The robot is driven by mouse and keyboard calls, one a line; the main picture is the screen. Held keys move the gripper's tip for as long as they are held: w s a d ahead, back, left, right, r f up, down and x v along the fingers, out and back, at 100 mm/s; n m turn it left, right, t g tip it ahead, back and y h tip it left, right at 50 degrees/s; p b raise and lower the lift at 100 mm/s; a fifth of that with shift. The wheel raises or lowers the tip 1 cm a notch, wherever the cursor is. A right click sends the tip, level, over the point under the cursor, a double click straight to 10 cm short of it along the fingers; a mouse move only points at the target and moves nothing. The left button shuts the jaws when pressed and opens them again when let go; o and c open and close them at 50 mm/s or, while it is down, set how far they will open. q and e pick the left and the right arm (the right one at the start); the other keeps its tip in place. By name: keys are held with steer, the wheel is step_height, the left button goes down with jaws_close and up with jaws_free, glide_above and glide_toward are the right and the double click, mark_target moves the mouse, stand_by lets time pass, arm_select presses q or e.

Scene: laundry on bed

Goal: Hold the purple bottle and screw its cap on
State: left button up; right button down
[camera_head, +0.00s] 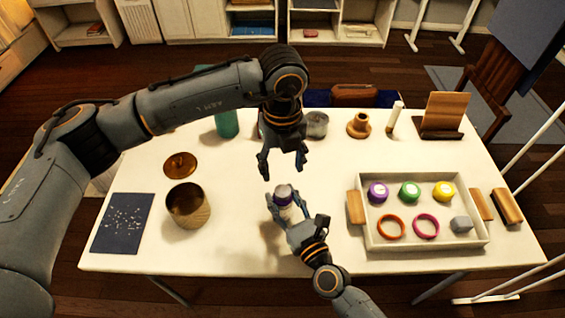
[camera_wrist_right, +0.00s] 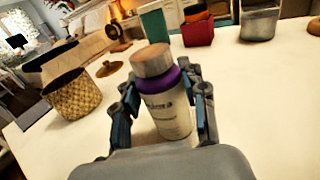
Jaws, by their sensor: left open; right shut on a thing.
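The bottle (camera_head: 284,211) has a pale body with dark lettering and a purple band at the shoulder. It stands upright near the table's middle and also shows in the right wrist view (camera_wrist_right: 170,117). My right gripper (camera_wrist_right: 163,92) is shut around its body, one finger on each side. A greyish-brown cap (camera_wrist_right: 151,60) sits on the bottle's top; I cannot tell how tightly. In the head view the cap (camera_head: 283,189) shows just above the purple band. My left gripper (camera_head: 284,169) is open and empty above the cap, fingers pointing down, apart from it.
A white tray (camera_head: 432,246) on the right holds several coloured round items, rings and a grey block. A woven basket (camera_head: 188,206), a brown lid (camera_head: 180,165) and a dark sheet (camera_head: 122,224) lie left. A teal container (camera_head: 227,122) and a metal tin (camera_head: 316,125) stand behind.

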mark_target(282, 190)
arm_select(q)
steer(key=shift+n, duration=0.4)
steer(key=shift+f, duration=4)
